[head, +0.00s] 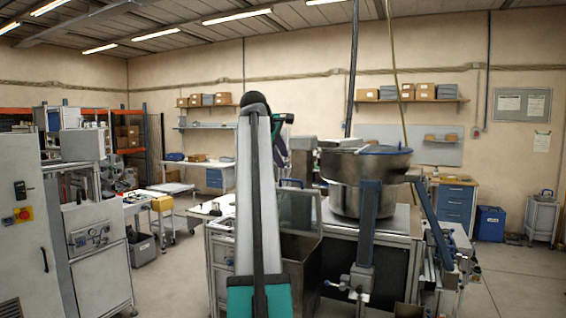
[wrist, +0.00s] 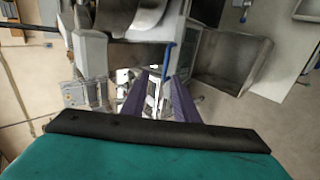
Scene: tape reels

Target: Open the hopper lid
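The hopper (head: 301,268) is a grey metal bin behind and right of my raised arm in the head view. A grey panel with a blue handle, which looks like its lid (head: 301,210), stands steeply raised at the bin's back edge. In the wrist view the hopper (wrist: 228,62) shows an open inside, and the lid (wrist: 190,62) with its blue handle stands along its left side. My gripper (wrist: 155,76) has two purple fingers apart with nothing seen between them. It points towards the area left of the handle; any contact is not visible. In the head view my arm mostly hides it.
A steel bowl feeder (head: 362,182) on a bench stands just right of the hopper, with blue-grey posts in front. A grey control cabinet (head: 35,240) stands at the left. Open floor (head: 175,275) lies between the cabinet and the hopper.

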